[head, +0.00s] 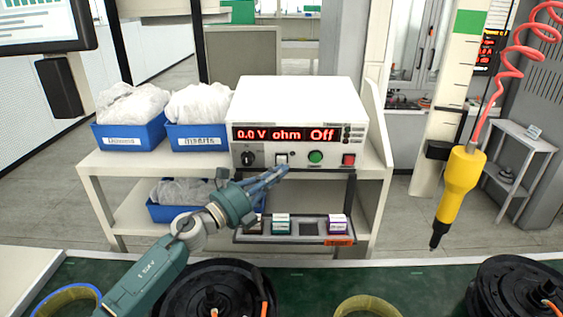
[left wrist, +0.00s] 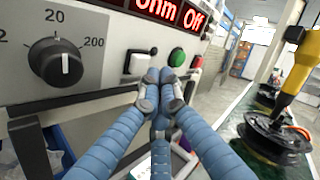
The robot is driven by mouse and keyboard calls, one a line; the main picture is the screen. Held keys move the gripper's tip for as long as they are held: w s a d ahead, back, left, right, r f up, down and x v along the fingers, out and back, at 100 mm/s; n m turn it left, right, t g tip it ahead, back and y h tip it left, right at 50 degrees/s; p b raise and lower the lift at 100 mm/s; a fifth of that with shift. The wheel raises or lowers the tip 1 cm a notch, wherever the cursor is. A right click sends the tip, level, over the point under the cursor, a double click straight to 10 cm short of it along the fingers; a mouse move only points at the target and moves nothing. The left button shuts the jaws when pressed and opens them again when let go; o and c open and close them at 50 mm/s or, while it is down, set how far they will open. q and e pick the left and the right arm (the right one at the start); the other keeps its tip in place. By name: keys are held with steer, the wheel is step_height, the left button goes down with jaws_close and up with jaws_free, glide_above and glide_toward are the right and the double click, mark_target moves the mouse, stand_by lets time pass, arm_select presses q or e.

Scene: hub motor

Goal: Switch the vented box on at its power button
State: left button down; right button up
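The white box (head: 297,105) stands on the shelf unit; its red display (head: 292,134) reads "0.0 V ohm Off". Its front has a black knob (head: 248,158), a white switch (head: 281,159), a round green button (head: 315,157) and a red switch (head: 348,160). I cannot read which is the power button. My left gripper (head: 283,171) is just in front of the panel, below the white switch. In the left wrist view its fingertips (left wrist: 160,88) are together and empty, close to the white switch (left wrist: 139,63) and left-below the green button (left wrist: 177,57). Contact cannot be told. My right gripper is out of view.
A small tray (head: 295,239) with little boxes sits below the white box. Blue bins (head: 130,135) with bags stand to its left. A yellow tool (head: 459,180) hangs at right. Black hub motors (head: 215,290) and a yellow ring (head: 368,307) lie on the green bench.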

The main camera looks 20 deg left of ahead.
arm_select(q)
steer(key=shift+w, duration=0.1)
stand_by(0.7)
steer(key=shift+w+a, duration=0.1)
steer(key=shift+w, duration=0.25)
steer(key=shift+w+a+r+b, duration=0.1)
steer(key=shift+w+r+b, duration=0.05)
steer(key=shift+w+b, duration=0.2)
stand_by(0.7)
steer(key=shift+s, duration=0.1)
steer(key=shift+s+d, duration=0.2)
steer(key=shift+s, duration=0.5)
steer(key=shift+s+f, duration=0.1)
steer(key=shift+f, duration=0.1)
